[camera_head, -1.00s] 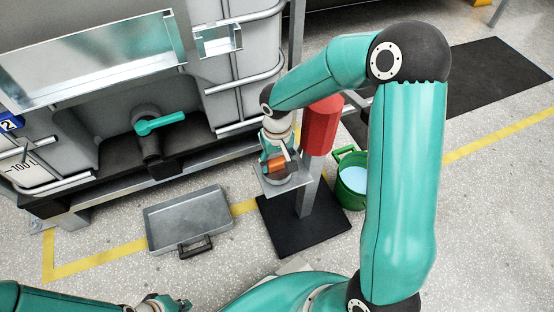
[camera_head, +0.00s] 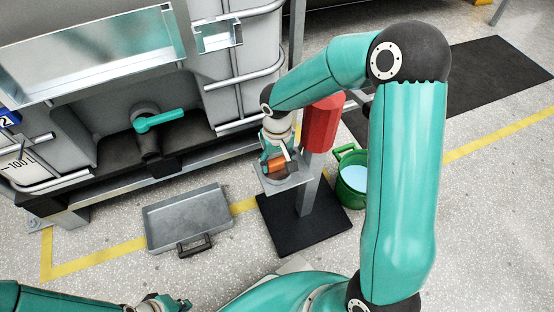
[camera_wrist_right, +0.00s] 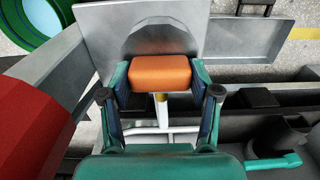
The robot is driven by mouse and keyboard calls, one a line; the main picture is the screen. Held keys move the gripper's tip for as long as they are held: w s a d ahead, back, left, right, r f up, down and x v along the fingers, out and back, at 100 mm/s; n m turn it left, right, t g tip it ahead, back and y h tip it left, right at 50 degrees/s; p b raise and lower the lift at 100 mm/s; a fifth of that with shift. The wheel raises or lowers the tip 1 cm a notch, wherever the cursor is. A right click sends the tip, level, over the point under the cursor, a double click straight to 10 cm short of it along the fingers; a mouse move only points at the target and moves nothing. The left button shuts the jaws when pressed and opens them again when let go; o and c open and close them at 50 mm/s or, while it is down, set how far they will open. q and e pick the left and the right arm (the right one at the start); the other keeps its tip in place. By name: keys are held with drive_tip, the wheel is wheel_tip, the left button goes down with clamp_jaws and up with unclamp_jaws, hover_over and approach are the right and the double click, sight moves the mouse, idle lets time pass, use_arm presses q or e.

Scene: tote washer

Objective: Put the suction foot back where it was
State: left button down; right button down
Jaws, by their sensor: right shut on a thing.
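The suction foot shows as an orange block (camera_wrist_right: 160,73) between the fingers of my right gripper (camera_wrist_right: 160,90) in the right wrist view. My right gripper is shut on it. In the head view my right gripper (camera_head: 276,162) holds the orange part (camera_head: 277,165) at a small grey metal shelf (camera_head: 290,180) on a post. I cannot tell whether the foot rests on the shelf. The shelf plate (camera_wrist_right: 225,40) also shows behind the block in the wrist view. My left gripper (camera_head: 165,303) is at the bottom edge, far from the shelf; its fingers are too small to judge.
A red canister (camera_head: 322,124) is on the post beside the shelf. A green bucket (camera_head: 351,180) stands right of the black base (camera_head: 300,235). A grey tray (camera_head: 190,218) lies on the floor at the left. A valve with a teal handle (camera_head: 160,121) sits under the tank.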

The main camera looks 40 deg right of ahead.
drive_tip(key=shift+f, duration=0.15)
idle(0.3)
drive_tip(key=shift+c, duration=0.9)
unclamp_jaws()
drive_tip(key=shift+o, duration=0.2)
drive_tip(key=shift+o, duration=0.7)
drive_tip(key=shift+r+p, duration=3.25)
drive_tip(key=shift+r, duration=1.3)
